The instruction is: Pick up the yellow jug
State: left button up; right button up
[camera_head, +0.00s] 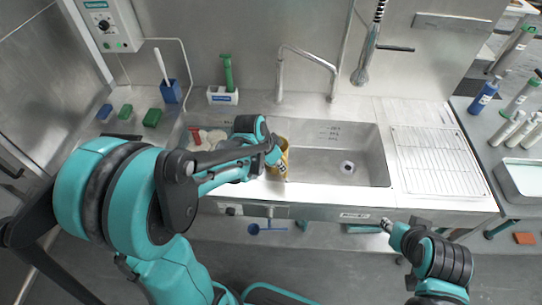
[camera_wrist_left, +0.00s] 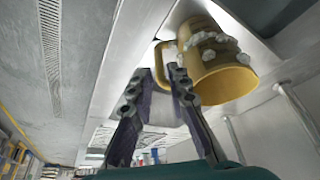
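The yellow jug (camera_head: 284,150) stands at the left end of the sink's right basin in the head view, partly hidden by my left gripper (camera_head: 276,162). In the left wrist view the jug (camera_wrist_left: 225,78) is large, with whitish foam-like lumps on it. Its handle is at the fingertips of my left gripper (camera_wrist_left: 158,82). The two fingers are apart, with the handle's near part between or just beyond their tips; I cannot tell whether they touch it. My right gripper (camera_head: 387,224) is low in front of the counter, away from the jug, and its fingers are too small to read.
The sink basin (camera_head: 325,170) is open to the right of the jug, with a tap (camera_head: 305,52) behind. Pale dishes (camera_head: 212,137) lie in the left basin. The ribbed drainboard (camera_head: 435,160) is clear.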

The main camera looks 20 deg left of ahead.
aim_at(286, 177)
pick_arm(q)
jog(key=b+x, duration=0.4)
jog(key=x, duration=0.5)
jog(key=shift+b, duration=0.3)
grip_shut()
